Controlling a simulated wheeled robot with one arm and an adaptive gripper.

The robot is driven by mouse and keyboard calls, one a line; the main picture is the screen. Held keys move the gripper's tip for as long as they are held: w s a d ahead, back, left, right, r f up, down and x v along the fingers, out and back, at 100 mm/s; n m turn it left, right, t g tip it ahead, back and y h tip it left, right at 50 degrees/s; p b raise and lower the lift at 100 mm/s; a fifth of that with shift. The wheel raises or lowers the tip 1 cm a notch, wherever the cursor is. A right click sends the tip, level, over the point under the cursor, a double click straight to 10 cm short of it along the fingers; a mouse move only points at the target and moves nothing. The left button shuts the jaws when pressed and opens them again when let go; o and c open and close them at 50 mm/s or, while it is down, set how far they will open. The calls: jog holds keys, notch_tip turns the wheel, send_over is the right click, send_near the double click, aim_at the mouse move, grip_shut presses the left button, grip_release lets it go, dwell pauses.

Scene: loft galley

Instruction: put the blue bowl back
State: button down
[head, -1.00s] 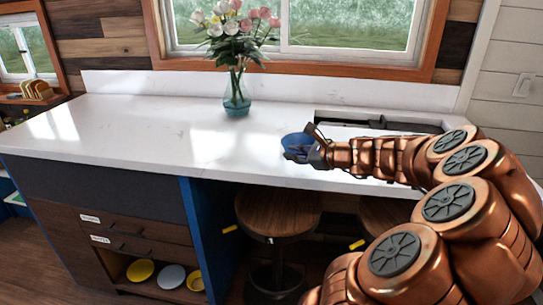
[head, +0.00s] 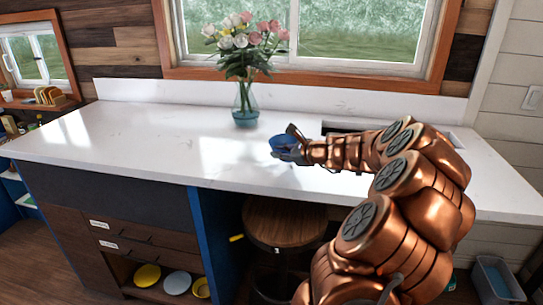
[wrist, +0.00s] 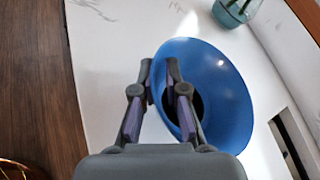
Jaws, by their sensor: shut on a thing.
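The blue bowl (head: 283,143) is held over the white counter, to the right of and nearer than the glass vase. My gripper (head: 297,148) is shut on its rim. In the wrist view the bowl (wrist: 228,90) fills the middle right, with its hollow and a dark round patch at its centre in sight. One finger of my gripper (wrist: 161,85) is on the outer side of the rim and the other is on the inner side. The bowl looks tilted in the head view. I cannot tell how far it is above the counter.
The vase of flowers (head: 245,108) stands on the white counter (head: 140,135). Below is an open shelf with a yellow dish (head: 147,275), a grey-blue dish (head: 177,283) and a yellow bowl (head: 201,288). A wooden stool (head: 285,222) is under the counter. The counter's left is clear.

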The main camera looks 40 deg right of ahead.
jog(key=w, duration=0.3)
jog(key=shift+w+d+f+p, duration=0.1)
jog(key=shift+w+f+p, duration=0.1)
jog(key=shift+w+p, duration=0.2)
jog(key=shift+f+p, duration=0.35)
jog(key=shift+f, duration=1.35)
jog(key=shift+f, duration=0.1)
jog(key=c, duration=1.2)
grip_release()
jog(key=shift+s, duration=0.15)
jog(key=b+v, duration=0.3)
jog(key=v, duration=0.9)
